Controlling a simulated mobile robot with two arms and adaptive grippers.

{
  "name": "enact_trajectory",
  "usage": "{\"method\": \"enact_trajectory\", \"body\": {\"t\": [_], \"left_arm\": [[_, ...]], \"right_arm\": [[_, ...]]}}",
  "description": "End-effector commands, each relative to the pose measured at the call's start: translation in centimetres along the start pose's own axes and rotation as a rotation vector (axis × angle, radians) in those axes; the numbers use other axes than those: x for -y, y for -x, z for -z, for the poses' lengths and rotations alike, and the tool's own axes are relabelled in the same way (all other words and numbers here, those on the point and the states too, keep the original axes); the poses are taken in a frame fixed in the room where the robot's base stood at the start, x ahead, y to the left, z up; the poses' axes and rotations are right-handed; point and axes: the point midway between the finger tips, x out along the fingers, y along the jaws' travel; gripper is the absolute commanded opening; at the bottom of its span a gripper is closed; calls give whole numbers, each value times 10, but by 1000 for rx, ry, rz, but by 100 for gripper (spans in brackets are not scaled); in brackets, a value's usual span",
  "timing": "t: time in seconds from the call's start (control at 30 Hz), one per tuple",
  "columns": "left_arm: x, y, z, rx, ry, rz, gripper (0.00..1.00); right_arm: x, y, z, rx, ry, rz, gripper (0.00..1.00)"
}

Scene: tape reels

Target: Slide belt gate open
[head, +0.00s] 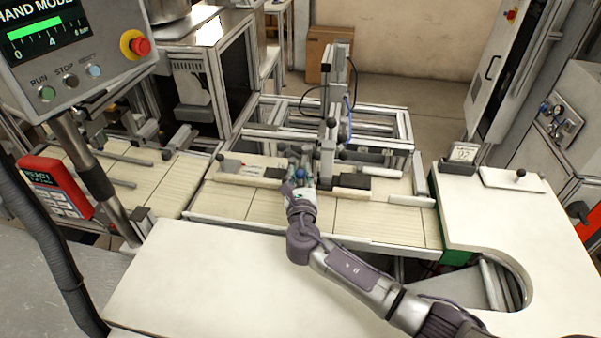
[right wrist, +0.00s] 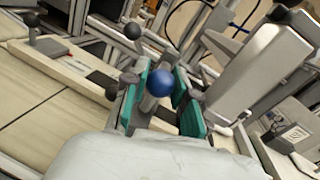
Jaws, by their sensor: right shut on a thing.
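A blue ball knob (head: 300,173) on a short grey post stands at the middle of the slatted belt line. It seems to be the handle of the belt gate, whose body is mostly hidden behind my gripper. My right gripper (head: 302,180) reaches in from the front and is shut on the post under the knob. In the right wrist view the blue knob (right wrist: 160,82) sits between the teal-padded fingers of my right gripper (right wrist: 163,100). My left gripper is not in view.
Dark ball knobs (right wrist: 132,31) stand close around my right gripper. A tall metal upright (head: 327,130) rises just behind it. A white worktop (head: 220,285) lies in front, mostly bare. A control panel (head: 75,45) and a red handheld device (head: 57,187) are at the left.

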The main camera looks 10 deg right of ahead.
Motion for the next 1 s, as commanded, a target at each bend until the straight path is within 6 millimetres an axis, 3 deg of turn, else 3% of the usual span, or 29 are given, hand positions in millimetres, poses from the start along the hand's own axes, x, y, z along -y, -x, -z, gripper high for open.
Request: {"method": "enact_trajectory", "body": {"t": [0.13,0.17,0.23,0.63,1.0], "left_arm": [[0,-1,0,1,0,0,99],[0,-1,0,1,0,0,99],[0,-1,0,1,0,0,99],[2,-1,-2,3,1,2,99],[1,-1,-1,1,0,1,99]], "right_arm": [[1,-2,-6,13,-4,3,0],[1,-2,-6,13,-4,3,30],[1,-2,-6,13,-4,3,39],[0,8,-3,8,-2,0,39],[0,82,-2,7,-4,-1,39]]}}
